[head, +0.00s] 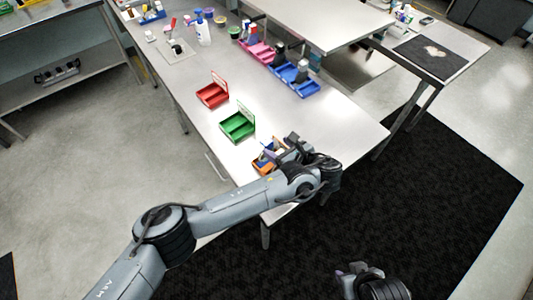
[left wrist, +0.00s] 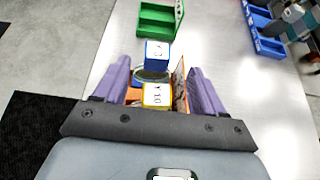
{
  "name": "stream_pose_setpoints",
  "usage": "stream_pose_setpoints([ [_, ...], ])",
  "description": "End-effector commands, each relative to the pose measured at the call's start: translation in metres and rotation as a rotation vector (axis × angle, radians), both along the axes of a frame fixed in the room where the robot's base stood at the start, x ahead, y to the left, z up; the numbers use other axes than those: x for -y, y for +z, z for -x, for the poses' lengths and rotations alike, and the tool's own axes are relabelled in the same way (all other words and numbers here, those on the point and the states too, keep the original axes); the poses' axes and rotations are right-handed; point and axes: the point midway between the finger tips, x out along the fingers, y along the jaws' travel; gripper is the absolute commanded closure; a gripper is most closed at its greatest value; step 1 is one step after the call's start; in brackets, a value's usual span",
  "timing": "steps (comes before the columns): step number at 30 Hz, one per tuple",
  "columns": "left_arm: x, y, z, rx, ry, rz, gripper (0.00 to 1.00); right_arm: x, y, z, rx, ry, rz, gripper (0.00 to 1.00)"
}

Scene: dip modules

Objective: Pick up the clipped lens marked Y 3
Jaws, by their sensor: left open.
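An orange bin (head: 263,163) stands near the table's front end, partly hidden by my left gripper (head: 283,148). In the left wrist view, a blue-edged block with a white label (left wrist: 157,52) stands beyond a yellow-edged block (left wrist: 157,95), whose label looks like "Y 10". The blue one's mark is too small to read surely. A dark-rimmed round piece (left wrist: 150,76) shows between them. My left gripper (left wrist: 159,68) is open, its purple fingers either side of these pieces, holding nothing. My right gripper (head: 352,269) is low over the dark mat, apart from the table; its jaw state is unclear.
A green bin (head: 238,124) and a red bin (head: 213,92) stand farther back along the table's left side. Blue bins (head: 301,83) and a pink bin (head: 259,52) hold items on the right. Bare tabletop (head: 330,125) lies right of my left gripper.

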Motion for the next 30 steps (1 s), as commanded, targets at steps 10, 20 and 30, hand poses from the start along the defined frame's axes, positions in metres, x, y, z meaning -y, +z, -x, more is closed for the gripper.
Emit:
stream_pose_setpoints([
  [10, -0.022, -0.013, -0.021, -0.001, 0.002, -0.002, 0.3, 0.002, 0.003, 0.0, -0.001, 0.004, 0.008, 0.57],
  [20, -0.033, -0.024, -0.036, 0.0, 0.0, 0.0, 0.3, 0.002, 0.002, 0.0, -0.001, 0.003, 0.007, 0.57],
  [30, -0.033, -0.024, -0.036, 0.0, 0.0, 0.0, 0.56, 0.0, 0.002, 0.0, -0.002, -0.002, 0.0, 0.57],
])
